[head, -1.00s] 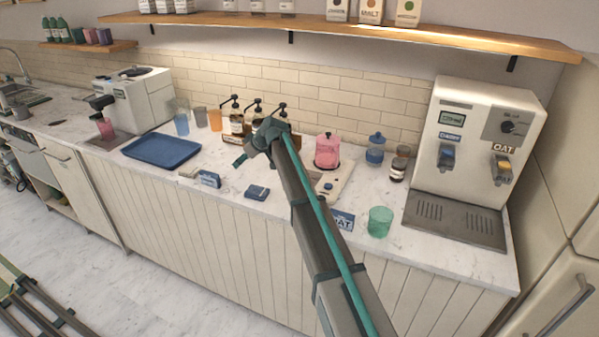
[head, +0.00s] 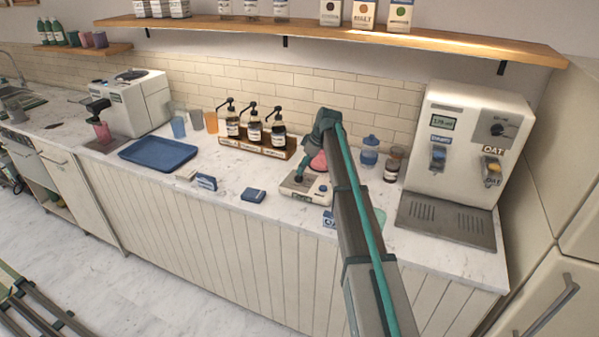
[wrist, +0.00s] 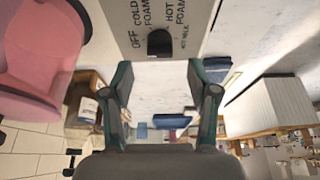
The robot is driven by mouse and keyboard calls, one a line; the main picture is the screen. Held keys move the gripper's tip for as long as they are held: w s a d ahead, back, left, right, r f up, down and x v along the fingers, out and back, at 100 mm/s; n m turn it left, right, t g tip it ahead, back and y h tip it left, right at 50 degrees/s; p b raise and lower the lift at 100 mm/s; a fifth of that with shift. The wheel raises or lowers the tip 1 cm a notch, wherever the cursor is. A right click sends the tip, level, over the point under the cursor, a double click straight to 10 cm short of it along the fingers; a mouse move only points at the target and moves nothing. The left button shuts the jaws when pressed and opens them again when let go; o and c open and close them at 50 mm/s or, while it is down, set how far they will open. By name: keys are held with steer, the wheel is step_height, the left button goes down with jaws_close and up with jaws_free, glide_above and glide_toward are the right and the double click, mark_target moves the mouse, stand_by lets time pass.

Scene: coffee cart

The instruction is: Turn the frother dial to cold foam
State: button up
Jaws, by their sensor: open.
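The frother (head: 296,190) is a pale base on the counter with a pink jug (head: 319,160), partly hidden behind my arm. In the wrist view, the frother's grey panel (wrist: 205,15) carries the labels OFF, COLD FOAM, HOT FOAM and HOT MILK around a black dial (wrist: 159,42). I cannot tell which label the dial points to. The pink jug (wrist: 40,55) fills the left of that view. My gripper (wrist: 160,76) is open and empty, its fingertips on either side of the dial's line and apart from it. In the head view, my gripper (head: 302,172) is over the frother.
A rack of pump bottles (head: 253,130) stands left of the frother. A blue-lidded jar (head: 370,152) and a dark jar (head: 392,168) stand to its right, before the white dispenser (head: 462,150).

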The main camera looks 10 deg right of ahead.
mark_target(299, 177)
steer(key=shift+p+x, duration=0.65)
steer(key=shift+x, duration=1.9)
jaws_close()
